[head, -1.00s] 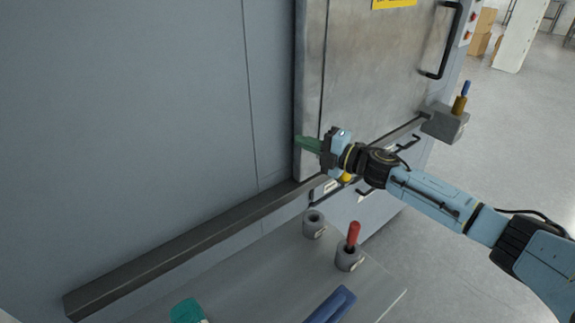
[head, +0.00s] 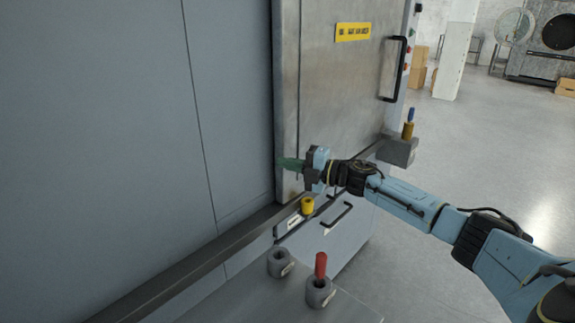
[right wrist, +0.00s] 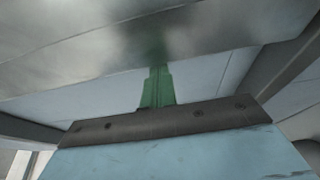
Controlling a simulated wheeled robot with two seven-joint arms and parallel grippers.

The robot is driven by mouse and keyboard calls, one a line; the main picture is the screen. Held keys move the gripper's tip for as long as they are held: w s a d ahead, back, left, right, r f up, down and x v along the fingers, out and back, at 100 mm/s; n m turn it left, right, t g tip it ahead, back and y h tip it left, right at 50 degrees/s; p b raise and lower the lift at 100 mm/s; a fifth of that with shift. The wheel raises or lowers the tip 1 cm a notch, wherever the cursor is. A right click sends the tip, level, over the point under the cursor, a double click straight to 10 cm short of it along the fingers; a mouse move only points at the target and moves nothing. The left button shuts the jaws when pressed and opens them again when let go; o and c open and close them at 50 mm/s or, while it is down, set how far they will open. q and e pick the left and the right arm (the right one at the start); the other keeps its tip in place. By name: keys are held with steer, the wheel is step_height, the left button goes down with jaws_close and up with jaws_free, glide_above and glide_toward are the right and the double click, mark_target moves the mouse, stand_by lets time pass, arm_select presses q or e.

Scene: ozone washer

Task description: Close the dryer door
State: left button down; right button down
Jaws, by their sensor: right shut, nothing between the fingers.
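The dryer door (head: 330,85) is a grey metal panel with a yellow label and a black handle (head: 393,68) near its right edge. It stands over a dark rail, and its left edge lies close to the blue-grey wall panel; I cannot tell whether it is fully closed. My right gripper (head: 290,163) has green fingers, which are shut and empty at the lower left edge of the door. In the right wrist view the shut fingers (right wrist: 158,90) reach up to a grey metal surface; whether they touch it is unclear. My left gripper is not in view.
A table below holds a grey holder (head: 280,263) and another with a red handle (head: 320,268). A yellow knob (head: 307,205) is just below my gripper. A grey block (head: 398,150) with a brown and blue peg juts out at right. Open floor lies beyond.

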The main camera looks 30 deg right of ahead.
steer(key=s+d+p, duration=0.1)
steer(key=s, duration=0.8)
steer(key=shift+s+d, duration=0.2)
steer(key=shift+d, duration=0.1)
